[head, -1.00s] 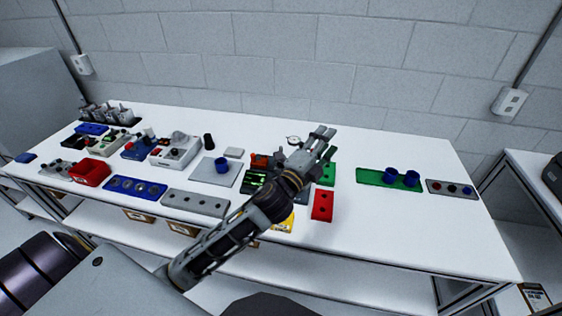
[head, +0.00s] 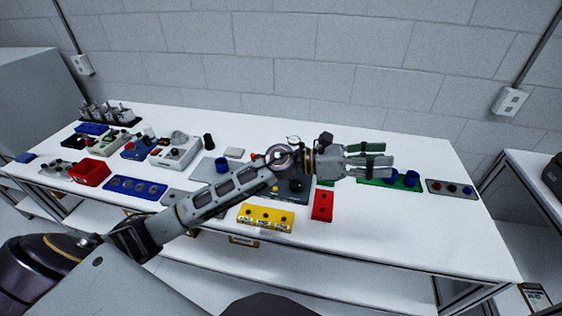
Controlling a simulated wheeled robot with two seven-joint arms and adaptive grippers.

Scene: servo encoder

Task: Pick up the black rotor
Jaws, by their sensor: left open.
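I cannot tell for certain which thing is the black rotor. A small black cylinder (head: 208,141) stands upright on the table behind the white fixture. A dark round part (head: 296,186) sits on a dark grey board, partly hidden behind my left arm. My left gripper (head: 384,159) is open and empty, its fingers pointing right. It is above the table and overlaps the green tray (head: 370,179) in the view. It is well to the right of both black parts. My right gripper is not in view.
A grey strip (head: 451,188) lies at the right. The front right is clear.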

